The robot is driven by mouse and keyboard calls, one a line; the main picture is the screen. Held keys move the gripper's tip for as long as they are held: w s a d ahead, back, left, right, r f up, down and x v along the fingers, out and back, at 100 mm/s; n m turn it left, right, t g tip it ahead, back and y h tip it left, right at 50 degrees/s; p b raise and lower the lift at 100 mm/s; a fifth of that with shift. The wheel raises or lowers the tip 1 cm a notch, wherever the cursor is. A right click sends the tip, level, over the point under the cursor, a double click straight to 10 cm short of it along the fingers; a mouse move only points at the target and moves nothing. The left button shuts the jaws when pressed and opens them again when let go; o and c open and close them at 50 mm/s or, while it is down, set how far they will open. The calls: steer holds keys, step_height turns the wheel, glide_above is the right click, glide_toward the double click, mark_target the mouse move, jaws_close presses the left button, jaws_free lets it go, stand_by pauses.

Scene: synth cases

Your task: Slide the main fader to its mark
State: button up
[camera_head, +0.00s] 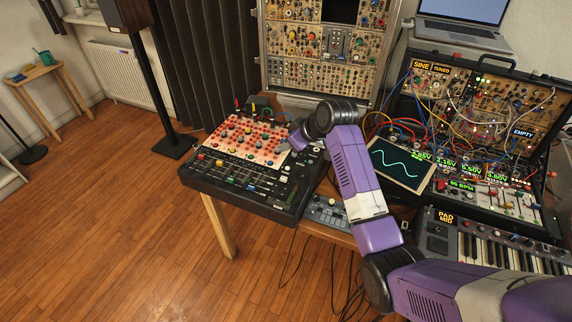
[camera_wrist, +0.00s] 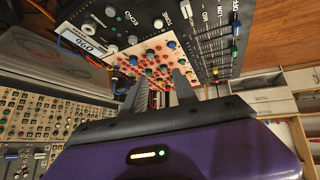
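The black mixing console (camera_head: 215,180) stands at the near left end of the table, with a pale panel of red knobs and colored fader caps along its front. My gripper (camera_head: 293,143) is over the console's right side. In the wrist view my gripper (camera_wrist: 158,84) has its two dark fingers apart, with console knobs visible beyond the gap and nothing seen held. The console panel (camera_wrist: 205,45) shows slots, colored caps and a white cap (camera_wrist: 186,10) at upper right. I cannot tell which cap is the main fader, and its mark is not readable. Fingertip contact cannot be told.
A modular synth rack (camera_head: 325,55) stands behind the console. To the right are a waveform screen (camera_head: 400,163), a cabled synth case (camera_head: 480,100) and a keyboard (camera_head: 490,245). A small knob box (camera_head: 325,212) sits beside the console. Open wooden floor (camera_head: 100,200) lies left.

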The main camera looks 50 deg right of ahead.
mark_target(285, 178)
steer(key=s+a+f+n+g+y, duration=0.3)
steer(key=s+g, duration=0.1)
steer(key=s, duration=0.1)
steer(key=x, duration=0.7)
steer(key=shift+f+p, duration=0.35)
jaws_close()
stand_by(1.0)
